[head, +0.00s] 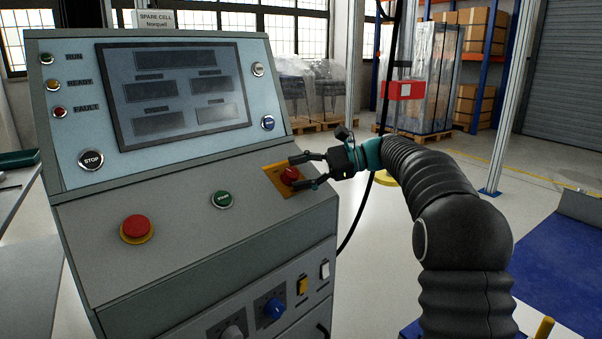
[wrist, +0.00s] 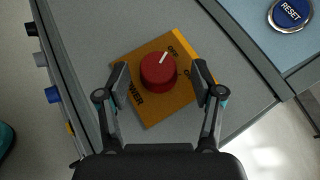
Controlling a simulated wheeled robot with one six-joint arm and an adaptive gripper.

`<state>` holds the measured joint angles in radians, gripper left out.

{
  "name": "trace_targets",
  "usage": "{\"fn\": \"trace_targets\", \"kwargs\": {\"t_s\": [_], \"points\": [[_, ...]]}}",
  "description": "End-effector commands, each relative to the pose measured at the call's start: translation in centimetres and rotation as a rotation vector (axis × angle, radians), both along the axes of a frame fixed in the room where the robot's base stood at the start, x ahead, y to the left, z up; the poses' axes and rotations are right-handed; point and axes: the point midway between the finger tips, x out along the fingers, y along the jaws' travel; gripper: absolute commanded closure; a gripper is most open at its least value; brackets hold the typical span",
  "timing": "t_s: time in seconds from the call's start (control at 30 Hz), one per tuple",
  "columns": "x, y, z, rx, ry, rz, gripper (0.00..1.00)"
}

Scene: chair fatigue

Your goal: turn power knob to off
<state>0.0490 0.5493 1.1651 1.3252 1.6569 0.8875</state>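The red power knob (head: 289,175) sits on an orange plate (head: 273,180) at the right of the console's sloped panel. In the wrist view the knob (wrist: 158,71) has a white pointer line slanting up and right. The plate (wrist: 150,112) reads "POWER" on its left side, with partly hidden lettering near the top and right edges. My gripper (head: 303,172) reaches in from the right, its fingers open on either side of the knob. In the wrist view my gripper (wrist: 160,75) shows gaps between both fingertips and the knob.
A blue reset button (wrist: 291,12) is at upper right in the wrist view.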

Motion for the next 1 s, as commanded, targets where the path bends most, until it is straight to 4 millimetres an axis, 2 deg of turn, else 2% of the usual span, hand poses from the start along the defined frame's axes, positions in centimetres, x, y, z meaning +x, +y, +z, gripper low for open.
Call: {"fn": "trace_targets", "kwargs": {"t_s": [0.27, 0.37, 0.8, 1.0], "points": [[0.0, -0.6, 0.1, -0.001, 0.001, 0.001, 0.33], [0.2, -1.9, 0.3, 0.000, 0.001, -0.002, 0.33], [0.9, -9.8, 2.2, -0.001, 0.000, -0.003, 0.33], [1.0, -11.5, 2.6, 0.000, 0.000, -0.002, 0.33]]}}
